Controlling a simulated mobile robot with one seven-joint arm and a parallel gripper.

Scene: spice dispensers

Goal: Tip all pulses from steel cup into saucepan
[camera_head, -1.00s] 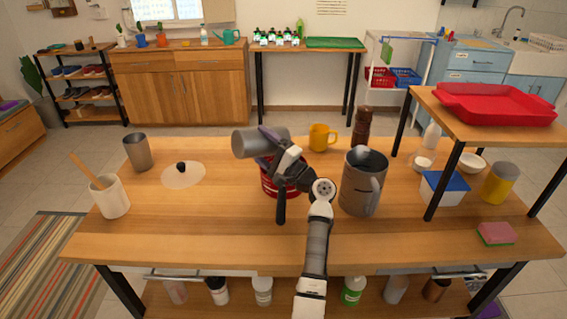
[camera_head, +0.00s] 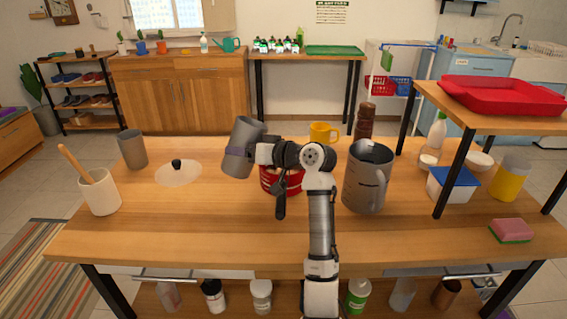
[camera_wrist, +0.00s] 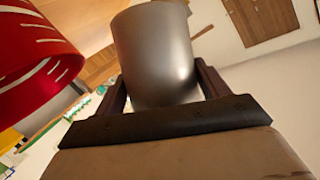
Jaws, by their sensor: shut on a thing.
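The steel cup (camera_head: 245,133) is in my gripper (camera_head: 238,153), held above the table and left of the saucepan. It is near upright, its top leaning a little right. In the wrist view the grey cup (camera_wrist: 155,55) sits between the two dark fingers of my gripper (camera_wrist: 160,88). The red saucepan (camera_head: 285,183) stands on the table, partly hidden behind my arm, with its black handle pointing to the front. Its red, white-striped wall also shows in the wrist view (camera_wrist: 30,50). The insides of the cup and saucepan are hidden, and I see no pulses.
A second grey cup (camera_head: 132,150), a white crock with a wooden spoon (camera_head: 100,193) and a pale lid (camera_head: 178,175) are on the left. A large grey jug (camera_head: 366,180) stands right of my arm, with a yellow mug (camera_head: 322,132) behind. The front-left tabletop is clear.

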